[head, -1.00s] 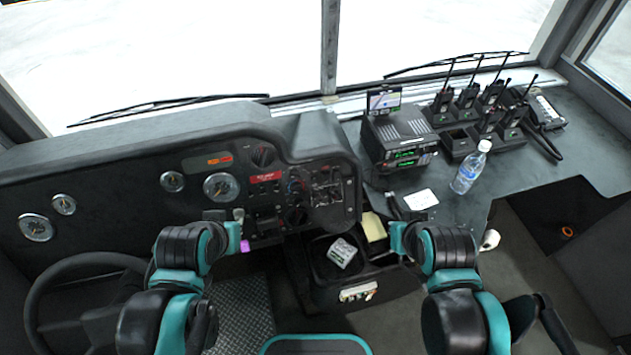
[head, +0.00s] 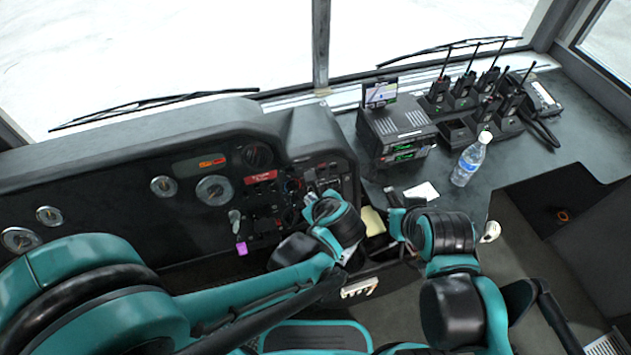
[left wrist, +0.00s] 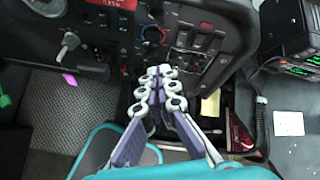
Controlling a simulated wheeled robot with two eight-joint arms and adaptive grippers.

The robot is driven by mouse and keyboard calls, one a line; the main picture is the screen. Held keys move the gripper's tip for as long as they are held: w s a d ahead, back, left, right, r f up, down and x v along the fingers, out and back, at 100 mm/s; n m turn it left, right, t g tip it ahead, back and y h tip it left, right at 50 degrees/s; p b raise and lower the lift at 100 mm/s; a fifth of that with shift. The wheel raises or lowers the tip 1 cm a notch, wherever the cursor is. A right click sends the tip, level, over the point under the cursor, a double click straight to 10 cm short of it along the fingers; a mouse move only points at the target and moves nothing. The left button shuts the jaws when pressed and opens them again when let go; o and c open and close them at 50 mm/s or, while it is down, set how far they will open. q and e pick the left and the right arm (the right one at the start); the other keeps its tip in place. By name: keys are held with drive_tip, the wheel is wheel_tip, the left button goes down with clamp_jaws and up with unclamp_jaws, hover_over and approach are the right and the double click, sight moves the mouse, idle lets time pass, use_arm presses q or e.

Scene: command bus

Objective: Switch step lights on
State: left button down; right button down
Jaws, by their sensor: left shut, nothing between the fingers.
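The dash switch panel (head: 322,182) has rows of small dark switches right of the red label. In the left wrist view, a bank of dark rocker switches (left wrist: 195,42) sits on that panel. The lettering is too small to read, so I cannot tell which switch is for the step lights or how it is set. My left gripper (left wrist: 160,76) is shut and empty, its pale fingertips together, in front of the panel's lower part, below and left of the rockers. Contact cannot be told. In the head view my left wrist hides part of the panel. My right gripper's fingers are mostly hidden by its wrist.
A radio unit (head: 396,135), several handheld radios (head: 465,90) and a water bottle (head: 469,163) stand on the right counter. A key with a purple tag (head: 242,248) hangs left of the panel. A yellow pad (head: 373,221) lies below the panel.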

use_arm(q)
drive_tip(key=d+m, duration=0.1)
drive_tip(key=d+f+m, duration=0.1)
drive_tip(key=m, duration=0.1)
drive_tip(key=d+m+t, duration=0.1)
drive_tip(key=d+m, duration=0.1)
drive_tip(key=shift+w+f, duration=0.1)
drive_tip(key=shift+f, duration=0.15)
drive_tip(key=b+x, duration=0.5)
drive_tip(key=x, duration=0.9)
drive_tip(key=shift+w+r, duration=0.3)
drive_tip(key=shift+r, duration=0.15)
drive_tip(key=shift+a, duration=0.15)
